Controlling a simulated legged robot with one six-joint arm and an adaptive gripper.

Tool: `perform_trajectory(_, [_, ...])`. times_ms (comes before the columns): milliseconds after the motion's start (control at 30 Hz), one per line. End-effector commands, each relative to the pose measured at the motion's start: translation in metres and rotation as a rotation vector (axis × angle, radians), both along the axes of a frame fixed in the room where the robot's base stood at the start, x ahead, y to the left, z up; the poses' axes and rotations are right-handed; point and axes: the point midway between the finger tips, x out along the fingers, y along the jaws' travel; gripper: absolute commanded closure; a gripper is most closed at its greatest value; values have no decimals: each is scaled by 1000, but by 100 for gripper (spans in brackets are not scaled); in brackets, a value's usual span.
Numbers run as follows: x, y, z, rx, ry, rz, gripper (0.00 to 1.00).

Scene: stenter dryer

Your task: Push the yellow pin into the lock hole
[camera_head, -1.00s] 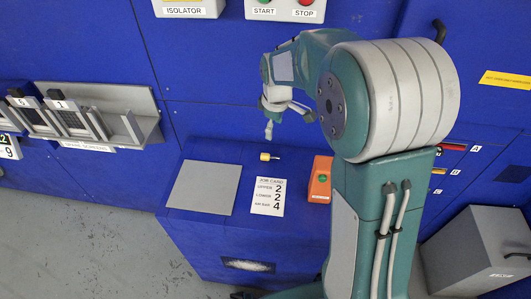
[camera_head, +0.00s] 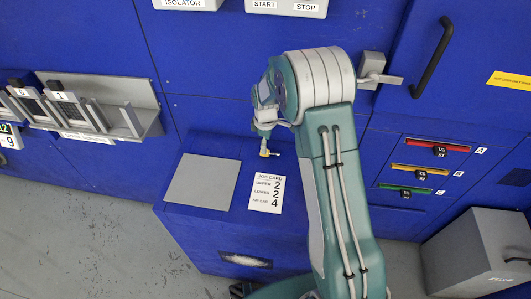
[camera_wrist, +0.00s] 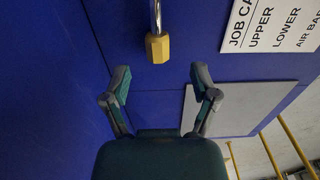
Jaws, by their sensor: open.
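The yellow pin (camera_head: 265,152) lies on the blue cabinet top, near the job card. In the wrist view the yellow hexagonal head of the pin (camera_wrist: 158,48) is nearest me, with its metal shaft pointing up out of the picture. My gripper (camera_wrist: 160,76) is open, its two fingers spread, with the head just past the fingertips and roughly midway between their lines. Nothing is in its grasp. In the head view my gripper (camera_head: 264,142) is right at the pin, overlapping it. I cannot make out a lock hole in either view.
The job card (camera_head: 267,192) and a grey plate (camera_head: 202,184) lie on the blue top. A grey latch (camera_head: 372,67) and black door handle (camera_head: 432,58) are on the wall. Red, yellow and green tagged bars (camera_head: 419,171) sit in a panel to the right.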

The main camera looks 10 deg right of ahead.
Motion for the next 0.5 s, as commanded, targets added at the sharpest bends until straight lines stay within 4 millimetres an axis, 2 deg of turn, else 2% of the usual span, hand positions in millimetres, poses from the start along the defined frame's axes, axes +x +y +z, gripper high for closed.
perform_trajectory(233, [1, -2, -39, 0, 4, -1, 23])
perform_trajectory(367, [1, -1, -47, -1, 2, -1, 23])
perform_trajectory(500, [2, -1, -48, -1, 1, -1, 23])
